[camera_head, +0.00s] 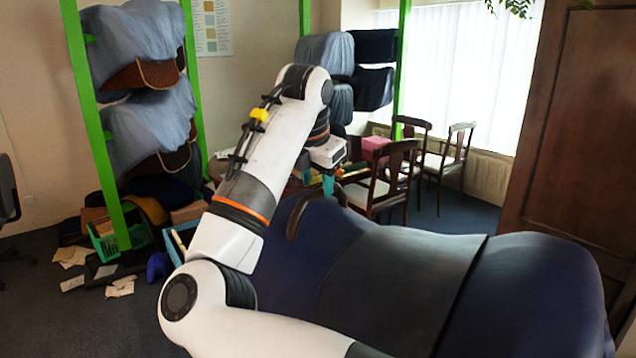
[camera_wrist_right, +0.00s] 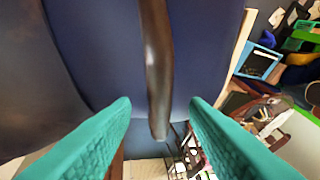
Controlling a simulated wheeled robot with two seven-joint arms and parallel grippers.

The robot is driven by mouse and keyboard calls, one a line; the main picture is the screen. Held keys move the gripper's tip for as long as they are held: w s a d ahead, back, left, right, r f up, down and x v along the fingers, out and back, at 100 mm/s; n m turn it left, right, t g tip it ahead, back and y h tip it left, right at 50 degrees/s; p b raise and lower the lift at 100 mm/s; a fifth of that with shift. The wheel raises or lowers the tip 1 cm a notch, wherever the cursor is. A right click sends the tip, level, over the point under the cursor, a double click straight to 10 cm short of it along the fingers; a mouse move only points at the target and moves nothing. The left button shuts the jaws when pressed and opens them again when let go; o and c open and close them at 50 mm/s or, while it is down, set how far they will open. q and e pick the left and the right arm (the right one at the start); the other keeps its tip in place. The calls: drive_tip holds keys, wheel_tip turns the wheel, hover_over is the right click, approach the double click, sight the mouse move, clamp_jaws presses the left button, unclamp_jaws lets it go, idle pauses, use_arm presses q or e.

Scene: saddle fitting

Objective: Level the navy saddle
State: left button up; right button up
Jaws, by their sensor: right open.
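The navy saddle (camera_head: 330,245) fills the lower right of the head view, with a darker panel (camera_head: 400,275) across it and a rounded bulge (camera_head: 530,290) at the right. A dark brown curved bar (camera_head: 297,215) stands at its far left end. In the right wrist view the bar (camera_wrist_right: 157,70) runs down between the fingers, against navy material. My right gripper (camera_head: 328,185) is open at that far end. Its teal fingertips (camera_wrist_right: 160,104) lie either side of the bar, with gaps showing. The saddle's near left part is hidden behind my right arm. My left gripper is not in view.
Wooden chairs (camera_head: 385,180) stand behind the saddle. A green rack (camera_head: 100,140) with draped saddles is at the left, with a teal crate (camera_head: 120,238) and papers on the floor. A brown wooden panel (camera_head: 575,130) stands at the right. Open floor lies at the left front.

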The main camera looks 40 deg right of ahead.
drive_tip(key=shift+x, duration=1.15)
clamp_jaws()
